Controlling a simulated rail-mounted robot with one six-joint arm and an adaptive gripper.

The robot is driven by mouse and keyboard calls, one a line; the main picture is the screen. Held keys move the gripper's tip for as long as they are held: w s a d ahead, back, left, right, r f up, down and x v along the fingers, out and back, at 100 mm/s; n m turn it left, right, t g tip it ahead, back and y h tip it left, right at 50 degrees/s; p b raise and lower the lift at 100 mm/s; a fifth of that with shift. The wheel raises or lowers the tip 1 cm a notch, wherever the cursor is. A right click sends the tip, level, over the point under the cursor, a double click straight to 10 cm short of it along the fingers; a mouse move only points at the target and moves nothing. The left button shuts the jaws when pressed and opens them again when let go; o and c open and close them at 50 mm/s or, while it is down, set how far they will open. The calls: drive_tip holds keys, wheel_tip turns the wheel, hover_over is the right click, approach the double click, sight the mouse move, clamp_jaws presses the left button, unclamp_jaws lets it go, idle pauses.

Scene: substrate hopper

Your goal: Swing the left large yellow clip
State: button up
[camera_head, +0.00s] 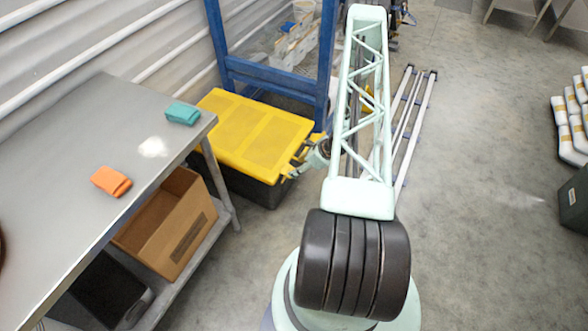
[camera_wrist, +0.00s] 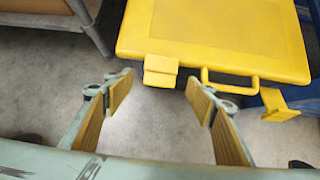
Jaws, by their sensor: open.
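A black storage box with a yellow lid (camera_head: 255,135) stands on the floor; the lid also fills the upper right of the wrist view (camera_wrist: 220,40). On the lid's near edge are a left large yellow clip (camera_wrist: 160,70), a yellow handle (camera_wrist: 230,84) and a right yellow clip (camera_wrist: 278,106). The left clip lies against the edge; the right one sticks out from it. My gripper (camera_wrist: 160,92) is open and empty, its fingers on either side of the left clip in the picture, apparently short of it. In the head view my gripper (camera_head: 312,160) is beside the box's clip side, partly hidden.
A blue frame (camera_head: 270,75) stands behind the yellow lid.

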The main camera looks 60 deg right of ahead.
drive_tip(key=shift+v, duration=1.9)
drive_tip(key=shift+c, duration=0.4)
drive_tip(key=shift+s+d+f, duration=0.1)
drive_tip(key=c, duration=0.5)
drive_tip(key=shift+s+d+f, duration=0.2)
drive_tip(key=shift+s+f, duration=0.1)
drive_tip(key=c, duration=0.6)
drive_tip(key=s+f+t, duration=0.1)
drive_tip(key=s, duration=0.1)
drive_tip(key=s+d+f+t+b, duration=0.1)
drive_tip(key=s+f, duration=0.1)
drive_tip(key=shift+s+d+f, duration=0.1)
drive_tip(key=shift+s+d, duration=0.05)
drive_tip(key=shift+d, duration=0.1)
clamp_jaws()
drive_tip(key=s+f+t+b, duration=0.1)
drive_tip(key=s+f+t, duration=0.1)
drive_tip(key=s, duration=0.4)
drive_tip(key=shift+a+f+t+y, duration=0.15)
drive_tip(key=shift+a+t+y, duration=0.15)
drive_tip(key=shift+t, duration=0.2)
drive_tip(key=shift+s, duration=0.1)
